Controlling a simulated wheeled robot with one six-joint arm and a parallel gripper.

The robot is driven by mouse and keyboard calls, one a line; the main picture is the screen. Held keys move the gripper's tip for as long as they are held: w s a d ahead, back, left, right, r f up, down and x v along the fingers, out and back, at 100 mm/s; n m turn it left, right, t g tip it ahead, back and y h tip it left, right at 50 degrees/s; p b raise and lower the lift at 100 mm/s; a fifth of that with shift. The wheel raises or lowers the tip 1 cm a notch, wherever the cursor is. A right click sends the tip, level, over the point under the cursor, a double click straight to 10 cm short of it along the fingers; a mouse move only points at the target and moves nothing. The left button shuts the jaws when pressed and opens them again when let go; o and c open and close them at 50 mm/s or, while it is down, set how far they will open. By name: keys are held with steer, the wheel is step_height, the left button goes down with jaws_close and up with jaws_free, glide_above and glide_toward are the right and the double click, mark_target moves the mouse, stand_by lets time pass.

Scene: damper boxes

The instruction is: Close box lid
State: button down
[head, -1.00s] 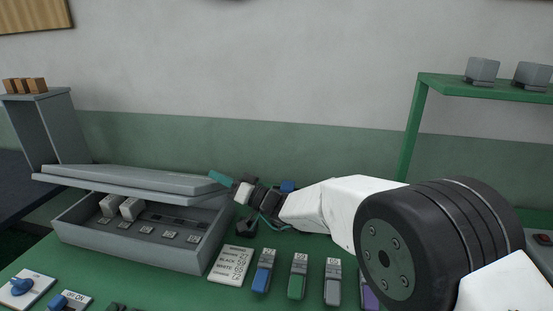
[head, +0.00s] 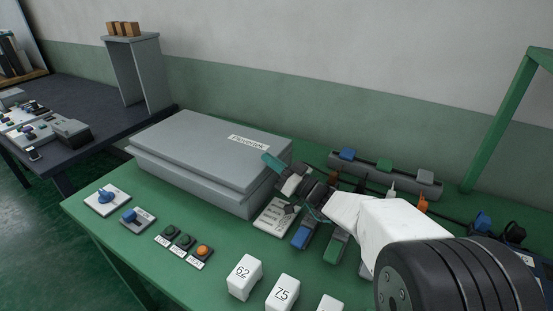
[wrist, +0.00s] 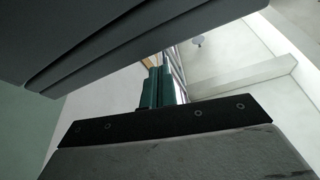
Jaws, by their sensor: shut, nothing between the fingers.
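The grey box (head: 190,185) stands on the green table at the left of centre in the head view. Its grey lid (head: 190,140), with a white label, lies over it and hides the inside. I cannot tell whether the lid sits fully flush. My gripper (head: 270,161) has teal fingers and is at the lid's right edge, by the label; whether it touches is unclear. In the wrist view the teal fingers (wrist: 159,88) are together and empty. A dark grey panel, apparently the lid (wrist: 120,35), spans the upper left there.
A printed card (head: 277,217) and coloured switches (head: 305,234) lie right of the box. A knob plate (head: 107,200), push buttons (head: 184,242) and numbered white blocks (head: 243,277) are in front. A grey socket strip (head: 384,175) is behind my arm.

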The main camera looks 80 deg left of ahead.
stand_by(0.3)
steer(key=w+d, duration=0.6)
steer(key=shift+w+d+r, duration=0.3)
steer(key=shift+w, duration=0.1)
steer(key=shift+w+r, duration=0.1)
